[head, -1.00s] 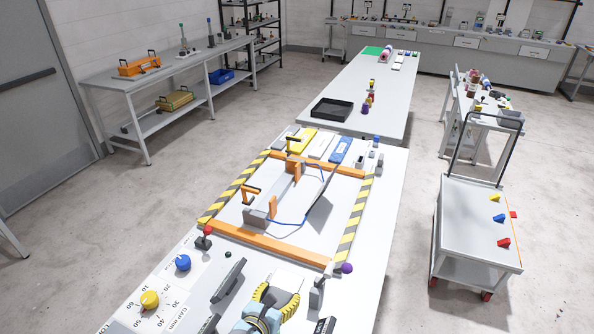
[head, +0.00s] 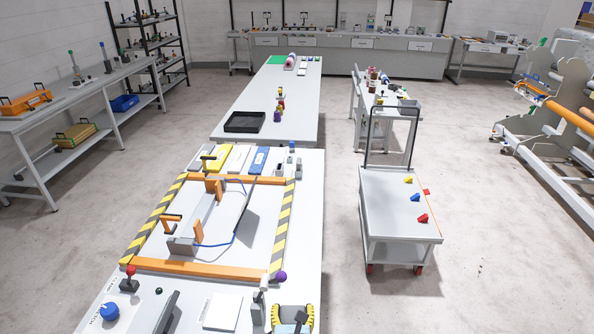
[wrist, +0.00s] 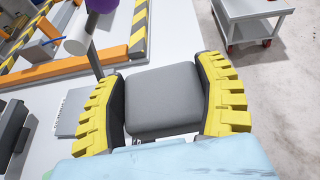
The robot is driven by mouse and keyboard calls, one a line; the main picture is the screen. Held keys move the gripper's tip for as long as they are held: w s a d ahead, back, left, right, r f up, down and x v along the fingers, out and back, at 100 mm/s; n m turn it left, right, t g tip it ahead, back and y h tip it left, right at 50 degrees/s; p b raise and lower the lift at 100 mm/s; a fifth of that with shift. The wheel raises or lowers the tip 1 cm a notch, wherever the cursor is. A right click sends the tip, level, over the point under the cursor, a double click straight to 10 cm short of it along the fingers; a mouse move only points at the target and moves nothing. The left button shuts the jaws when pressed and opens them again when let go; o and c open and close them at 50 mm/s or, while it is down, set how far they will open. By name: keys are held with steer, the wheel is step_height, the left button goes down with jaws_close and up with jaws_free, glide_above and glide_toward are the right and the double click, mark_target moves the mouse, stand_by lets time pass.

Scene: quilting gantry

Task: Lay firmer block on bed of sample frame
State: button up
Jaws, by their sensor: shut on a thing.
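My gripper (wrist: 160,75) is shut on a dark grey block with rounded edges (wrist: 163,100), presumably the firmer block, gripped between two yellow-ribbed fingers. In the head view my gripper (head: 292,318) is at the bottom edge, at the table's near right, and the block there is mostly hidden. The likely sample frame has orange bars (head: 200,269) and yellow-black striped sides (head: 283,230). It lies on the table beyond my gripper, with a pale flat bed (head: 240,250) inside. Orange uprights, grey blocks and a blue cable stand within it.
A purple ball (head: 280,277) and a pale cylinder (wrist: 78,35) on a post stand between my gripper and the frame. A white pad (head: 222,311) and a blue knob (head: 119,311) are left of it. A trolley (head: 399,205) stands right, across clear floor.

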steer(key=s+r+p, duration=0.2)
steer(key=r+p, duration=0.7)
steer(key=r, duration=0.2)
steer(key=s+d+r+p, duration=0.1)
steer(key=s+r+p, duration=0.2)
steer(key=r+p, duration=0.7)
steer(key=shift+s+r, duration=0.2)
steer(key=shift+r, duration=0.2)
